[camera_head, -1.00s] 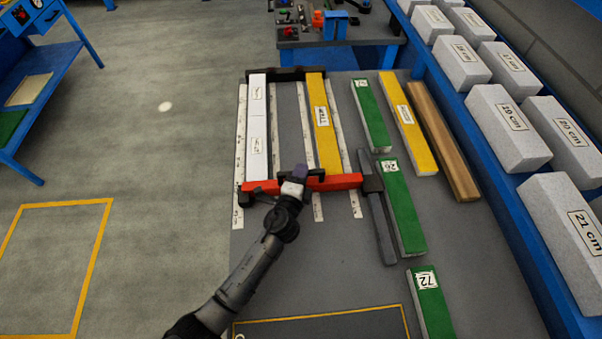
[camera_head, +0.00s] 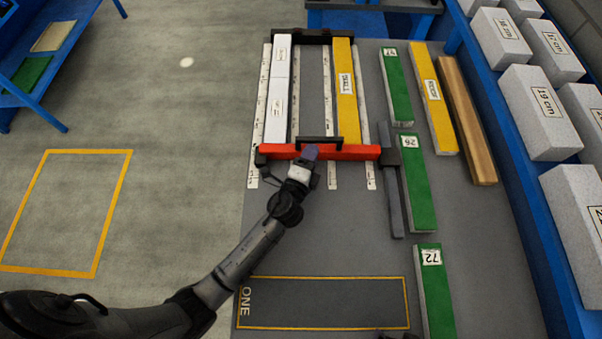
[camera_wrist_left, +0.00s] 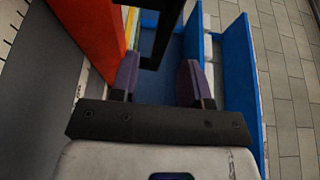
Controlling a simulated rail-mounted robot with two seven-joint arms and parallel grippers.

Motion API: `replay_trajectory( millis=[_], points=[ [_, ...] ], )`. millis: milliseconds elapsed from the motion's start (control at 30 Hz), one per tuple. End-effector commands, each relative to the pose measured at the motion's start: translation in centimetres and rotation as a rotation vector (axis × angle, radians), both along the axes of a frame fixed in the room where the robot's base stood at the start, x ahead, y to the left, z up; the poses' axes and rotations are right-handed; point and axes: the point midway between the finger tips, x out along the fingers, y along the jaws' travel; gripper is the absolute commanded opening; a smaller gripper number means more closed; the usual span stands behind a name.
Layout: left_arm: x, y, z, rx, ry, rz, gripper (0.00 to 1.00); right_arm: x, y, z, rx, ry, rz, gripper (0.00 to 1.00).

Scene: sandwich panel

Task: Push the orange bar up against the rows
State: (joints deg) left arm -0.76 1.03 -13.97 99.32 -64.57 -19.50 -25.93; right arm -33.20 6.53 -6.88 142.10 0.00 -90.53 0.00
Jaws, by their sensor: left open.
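The orange bar (camera_head: 352,152) lies crosswise at the near ends of the rows. A black handle (camera_head: 326,141) stands on it. The row of white pieces (camera_head: 279,90) and the row with a yellow piece (camera_head: 346,95) run away from it. Both near ends look close against the bar; contact cannot be told. My left gripper (camera_head: 309,155) is at the bar, left of its middle, by the handle. In the left wrist view, its fingers (camera_wrist_left: 158,80) are apart, with the black handle (camera_wrist_left: 153,35) between or just beyond them and the bar (camera_wrist_left: 90,35) alongside. My right gripper is not in view.
A dark grey bar (camera_head: 393,190) lies close to the bar's right end. Green (camera_head: 417,185), yellow (camera_head: 433,95) and brown (camera_head: 468,120) strips lie on the right. A black stop (camera_head: 300,37) closes the far end. Grey blocks (camera_head: 540,110) line the right shelf. The marked zone (camera_head: 320,300) is clear.

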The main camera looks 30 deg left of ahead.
Motion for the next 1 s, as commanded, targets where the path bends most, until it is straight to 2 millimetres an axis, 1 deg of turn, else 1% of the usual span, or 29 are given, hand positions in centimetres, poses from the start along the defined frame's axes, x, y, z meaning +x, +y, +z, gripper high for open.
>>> replay_trajectory(
  millis=[33,200,400,600,1000],
  points=[
    [-1.1,-0.1,-0.1,-0.002,0.002,0.0,0.43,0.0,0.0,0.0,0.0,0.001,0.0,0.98],
    [-4.1,-0.3,-0.1,-0.002,0.002,-0.001,0.43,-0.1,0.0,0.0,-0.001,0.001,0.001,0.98],
    [-6.5,-0.4,-0.1,-0.002,0.001,0.0,0.43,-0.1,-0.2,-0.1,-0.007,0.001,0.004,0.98],
    [-7.4,-0.5,0.0,-0.001,0.0,0.0,0.43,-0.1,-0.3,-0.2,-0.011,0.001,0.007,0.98],
    [-7.5,-0.5,0.0,-0.001,0.0,0.0,0.43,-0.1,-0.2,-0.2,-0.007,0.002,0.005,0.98]
  ],
)
